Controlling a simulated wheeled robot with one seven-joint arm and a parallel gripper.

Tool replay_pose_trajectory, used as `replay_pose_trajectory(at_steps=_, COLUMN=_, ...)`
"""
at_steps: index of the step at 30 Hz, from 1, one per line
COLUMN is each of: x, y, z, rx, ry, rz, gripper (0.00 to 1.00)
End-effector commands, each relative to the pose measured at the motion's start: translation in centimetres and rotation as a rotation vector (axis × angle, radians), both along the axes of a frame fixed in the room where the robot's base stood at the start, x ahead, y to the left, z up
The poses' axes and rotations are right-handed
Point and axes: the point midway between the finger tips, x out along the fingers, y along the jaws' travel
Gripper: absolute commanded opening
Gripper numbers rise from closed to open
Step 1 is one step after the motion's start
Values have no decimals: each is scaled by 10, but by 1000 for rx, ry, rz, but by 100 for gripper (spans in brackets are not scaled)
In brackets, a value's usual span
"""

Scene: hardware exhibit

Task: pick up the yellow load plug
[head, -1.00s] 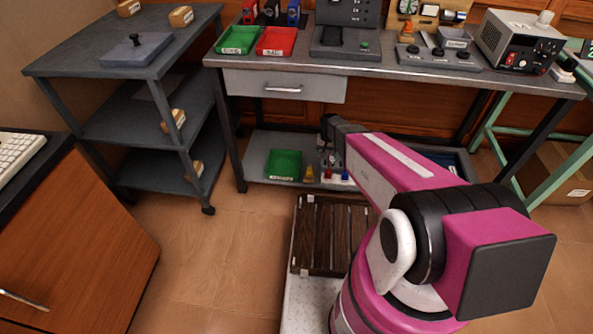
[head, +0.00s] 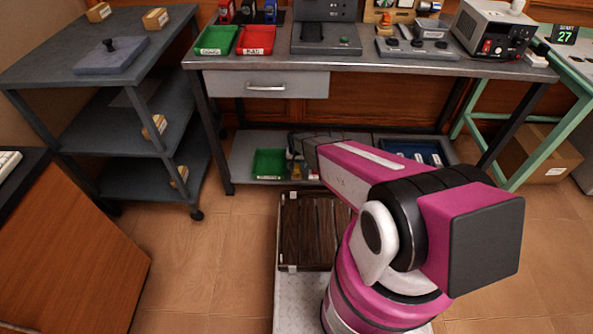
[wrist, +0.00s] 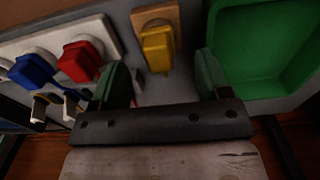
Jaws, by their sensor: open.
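The yellow load plug (wrist: 157,48) sits on a small wooden block (wrist: 168,14) at the top middle of the wrist view. It also shows small on the lower shelf in the head view (head: 297,171), partly hidden by my arm. My gripper (wrist: 162,82) is open and empty. Its two green-grey fingers stand either side of the plug's line, with the plug just beyond the fingertips. In the head view my gripper end (head: 295,143) is over the lower shelf, and its fingers are hard to make out.
A green bin (wrist: 262,50) is close right of the plug. A red plug (wrist: 82,60) and a blue plug (wrist: 33,70) sit on a white strip to the left. The bench top (head: 275,63) and drawer (head: 265,84) overhang the shelf. A blue tray (head: 446,152) lies further right.

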Motion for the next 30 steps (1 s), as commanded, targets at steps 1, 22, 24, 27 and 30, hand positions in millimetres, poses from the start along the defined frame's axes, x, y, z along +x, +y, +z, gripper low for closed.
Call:
replay_pose_trajectory(at_steps=1, x=3, y=-1, z=-9, rx=0, ry=1, rz=0, gripper=70)
replay_pose_trajectory(at_steps=22, x=3, y=-2, z=-37, rx=0, ry=0, rz=0, gripper=16)
replay_pose_trajectory(at_steps=24, x=3, y=-2, z=-37, rx=0, ry=0, rz=0, gripper=16)
replay_pose_trajectory(at_steps=27, x=3, y=-2, z=-37, rx=0, ry=0, rz=0, gripper=16)
replay_pose_trajectory(at_steps=30, x=3, y=-2, z=-36, rx=0, ry=0, rz=0, gripper=16)
